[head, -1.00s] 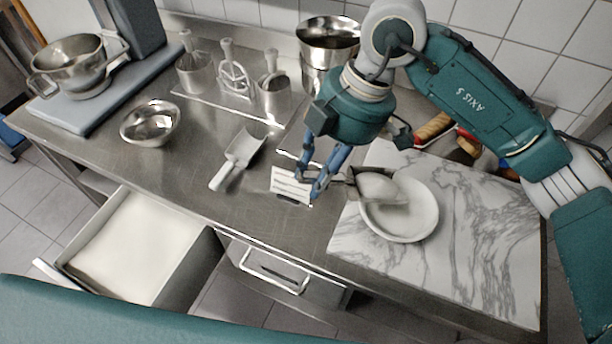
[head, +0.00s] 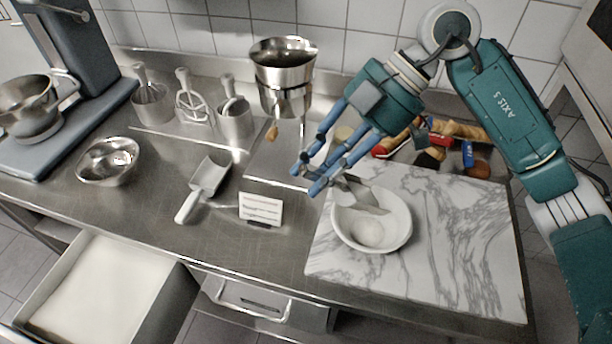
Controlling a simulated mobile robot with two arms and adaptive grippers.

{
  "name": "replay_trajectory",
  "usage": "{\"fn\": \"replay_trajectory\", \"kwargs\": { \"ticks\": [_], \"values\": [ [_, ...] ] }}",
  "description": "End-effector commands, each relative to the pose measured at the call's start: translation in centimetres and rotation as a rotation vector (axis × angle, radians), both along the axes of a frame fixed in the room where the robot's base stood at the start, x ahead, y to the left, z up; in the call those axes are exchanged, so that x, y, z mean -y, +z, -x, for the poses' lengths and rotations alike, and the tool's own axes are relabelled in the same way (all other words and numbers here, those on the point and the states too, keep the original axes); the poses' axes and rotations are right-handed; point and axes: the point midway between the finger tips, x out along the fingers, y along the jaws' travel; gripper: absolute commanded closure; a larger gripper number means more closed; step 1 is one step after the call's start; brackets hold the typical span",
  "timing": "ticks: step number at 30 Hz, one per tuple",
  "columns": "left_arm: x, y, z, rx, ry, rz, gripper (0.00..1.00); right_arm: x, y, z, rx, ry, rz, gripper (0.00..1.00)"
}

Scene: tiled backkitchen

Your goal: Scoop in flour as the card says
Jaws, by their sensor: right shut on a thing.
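My right gripper (head: 308,179) is shut on a metal scoop (head: 362,197), which is tilted over the white bowl (head: 402,236). A small mound of flour (head: 366,233) lies in the bowl. The bowl stands on a marble slab (head: 450,265). The card (head: 260,208) stands on the steel counter left of the bowl; its print is too small to read. A second scoop (head: 207,179) with a white handle lies empty on the counter. An open drawer (head: 158,305) at lower left holds a bed of flour (head: 95,290). My left gripper is out of view.
A steel bowl (head: 108,162) and a mixer (head: 85,60) stand at left. Mixing tools (head: 192,100) stand in a rack at the back, beside a tall steel container (head: 284,78). Several coloured items (head: 450,135) lie behind the slab.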

Motion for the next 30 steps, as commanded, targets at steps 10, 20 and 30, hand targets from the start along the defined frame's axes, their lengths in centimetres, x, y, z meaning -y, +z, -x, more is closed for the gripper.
{"fn": "replay_trajectory", "kwargs": {
  "ticks": [10,20,30],
  "values": [
    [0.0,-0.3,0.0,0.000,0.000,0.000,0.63,2.1,1.0,-0.6,-0.036,-0.002,-0.117,1.00],
    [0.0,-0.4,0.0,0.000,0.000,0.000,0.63,4.2,2.1,-1.2,-0.069,-0.002,-0.226,1.00],
    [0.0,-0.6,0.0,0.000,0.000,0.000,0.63,6.3,2.9,-1.9,-0.104,-0.004,-0.347,1.00]
  ]
}}
